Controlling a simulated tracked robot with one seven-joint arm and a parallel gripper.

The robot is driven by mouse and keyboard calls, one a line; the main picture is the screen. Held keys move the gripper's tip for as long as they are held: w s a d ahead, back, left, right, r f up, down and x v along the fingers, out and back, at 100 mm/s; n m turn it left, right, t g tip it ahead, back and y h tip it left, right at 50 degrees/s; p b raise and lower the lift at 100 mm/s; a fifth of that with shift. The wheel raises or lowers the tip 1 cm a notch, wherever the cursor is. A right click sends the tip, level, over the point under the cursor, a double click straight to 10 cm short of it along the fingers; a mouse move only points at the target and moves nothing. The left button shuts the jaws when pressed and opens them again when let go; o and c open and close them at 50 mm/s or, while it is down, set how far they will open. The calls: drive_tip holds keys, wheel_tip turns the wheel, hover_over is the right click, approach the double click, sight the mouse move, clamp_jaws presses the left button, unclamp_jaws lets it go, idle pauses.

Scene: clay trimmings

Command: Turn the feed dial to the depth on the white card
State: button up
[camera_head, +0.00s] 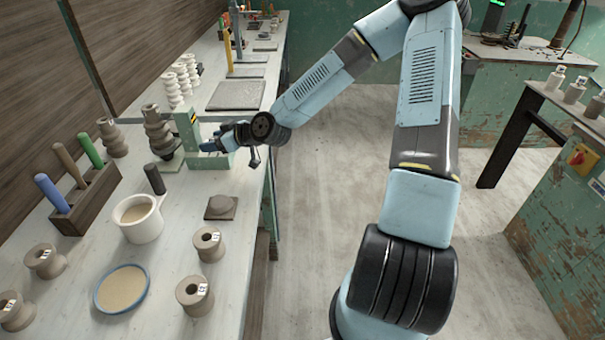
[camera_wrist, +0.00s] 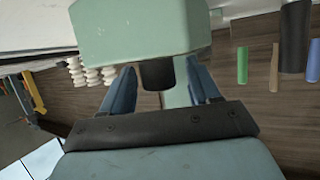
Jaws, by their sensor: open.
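The pale green machine (camera_head: 190,150) with a yellow-and-black striped mark stands on the bench; its green body (camera_wrist: 140,30) fills the top of the wrist view. Below that body a dark round knob (camera_wrist: 158,73), which looks like the feed dial, shows between my fingers. My gripper (camera_head: 208,146) is at the machine's right side, with its blue fingers open. In the wrist view my gripper (camera_wrist: 163,88) has one finger on each side of the knob, with visible gaps. The dial's scale is hidden. I cannot make out the white card.
Several clay spools (camera_head: 208,244) with small labels, a white mug (camera_head: 138,218) and a blue-rimmed dish (camera_head: 122,288) stand on the near bench. A wooden rack (camera_head: 88,198) with coloured handles is at left. A dark cylinder (camera_head: 154,179) stands near the machine.

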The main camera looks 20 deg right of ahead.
drive_tip(key=shift+w+d+n+g+y, duration=0.1)
drive_tip(key=shift+n+g+y, duration=0.6)
drive_tip(key=shift+n+g, duration=0.25)
